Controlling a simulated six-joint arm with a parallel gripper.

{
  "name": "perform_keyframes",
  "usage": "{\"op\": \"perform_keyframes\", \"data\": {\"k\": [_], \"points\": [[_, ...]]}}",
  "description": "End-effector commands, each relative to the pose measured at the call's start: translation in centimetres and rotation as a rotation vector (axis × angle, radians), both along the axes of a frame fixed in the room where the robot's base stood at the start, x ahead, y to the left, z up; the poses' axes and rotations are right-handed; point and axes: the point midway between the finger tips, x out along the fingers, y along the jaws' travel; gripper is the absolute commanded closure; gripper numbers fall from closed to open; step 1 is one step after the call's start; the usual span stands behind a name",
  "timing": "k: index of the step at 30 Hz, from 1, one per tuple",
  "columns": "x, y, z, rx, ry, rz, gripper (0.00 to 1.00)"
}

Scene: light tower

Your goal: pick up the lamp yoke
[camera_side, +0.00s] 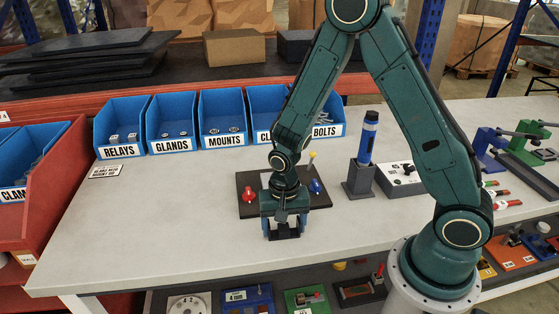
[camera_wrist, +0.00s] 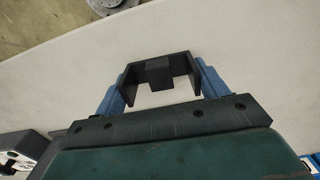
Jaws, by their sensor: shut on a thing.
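The lamp yoke (camera_wrist: 160,70) is a black U-shaped bracket with a block at the middle of its crossbar. In the wrist view it sits between the two blue fingers of my gripper (camera_wrist: 162,88), which are shut on its outer sides. In the side view my gripper (camera_side: 284,226) points down at the front part of the table, and the dark yoke (camera_side: 285,234) shows low between the fingers. I cannot tell whether the yoke touches the table.
A dark board (camera_side: 246,188) with a red knob (camera_side: 249,194) and a blue knob (camera_side: 317,187) lies just behind my gripper. A blue torch stands in a grey holder (camera_side: 358,179) to the right, beside a grey control box (camera_side: 400,179). Blue bins (camera_side: 171,123) line the back. The table's left front is clear.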

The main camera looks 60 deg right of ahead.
Motion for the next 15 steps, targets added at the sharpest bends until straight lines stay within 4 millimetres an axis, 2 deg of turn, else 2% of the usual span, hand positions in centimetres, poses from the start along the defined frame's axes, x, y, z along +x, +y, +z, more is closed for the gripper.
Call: {"op": "perform_keyframes", "data": {"k": [8, 15], "points": [[0.0, 0.0, 0.2, 0.0, -0.001, 0.0, 0.57], [0.1, 0.0, 1.5, 0.001, -0.004, 0.0, 0.57]]}}
